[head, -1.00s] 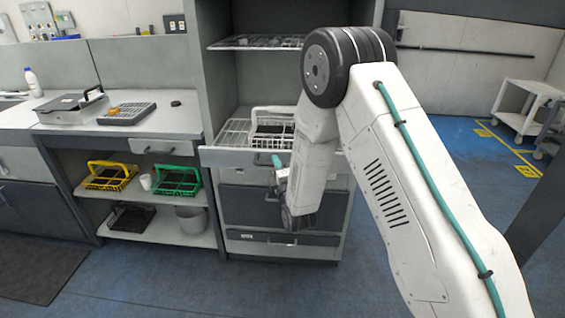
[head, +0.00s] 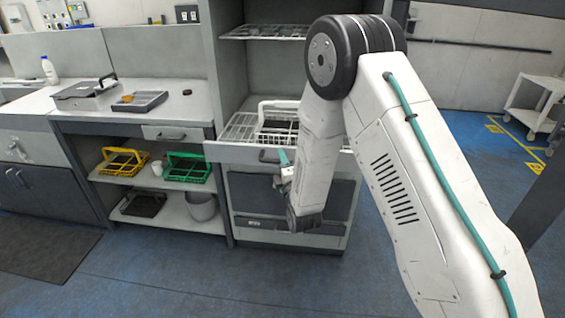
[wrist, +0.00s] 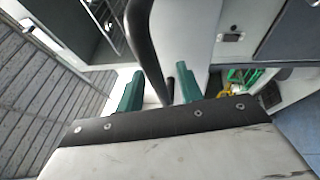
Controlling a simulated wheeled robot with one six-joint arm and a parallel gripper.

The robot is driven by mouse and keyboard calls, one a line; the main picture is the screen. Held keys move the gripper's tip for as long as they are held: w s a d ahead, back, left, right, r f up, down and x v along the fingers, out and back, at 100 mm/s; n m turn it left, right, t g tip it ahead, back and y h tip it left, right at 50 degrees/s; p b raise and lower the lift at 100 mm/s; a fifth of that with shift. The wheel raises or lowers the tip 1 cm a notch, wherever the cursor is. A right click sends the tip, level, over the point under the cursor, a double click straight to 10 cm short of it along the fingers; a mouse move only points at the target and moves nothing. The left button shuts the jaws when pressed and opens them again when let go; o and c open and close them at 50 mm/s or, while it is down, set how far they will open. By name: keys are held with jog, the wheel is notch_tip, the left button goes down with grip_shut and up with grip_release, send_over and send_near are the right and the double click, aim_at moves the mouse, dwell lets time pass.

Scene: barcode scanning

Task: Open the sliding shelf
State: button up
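The sliding shelf (head: 228,154) is a wire rack with a pale grey front panel in the tall grey cabinet. It stands partly out, its front past the cabinet face. A white wire basket (head: 279,109) stands on it. My gripper (head: 281,170) is at the front panel, by the dark handle, partly hidden by my arm. In the wrist view, the green fingers of my gripper (wrist: 158,92) stand apart, with the black handle bar (wrist: 148,48) running between them. A gap shows beside the left finger; full contact cannot be told.
To the left is a counter (head: 192,112) with a yellow basket (head: 122,161), a green basket (head: 187,167) and a bucket (head: 201,206) beneath. A white cart (head: 532,103) stands far right. The blue floor before the cabinet is clear.

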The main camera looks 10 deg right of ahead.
jog(key=v, duration=0.7)
jog(key=shift+s, duration=0.35)
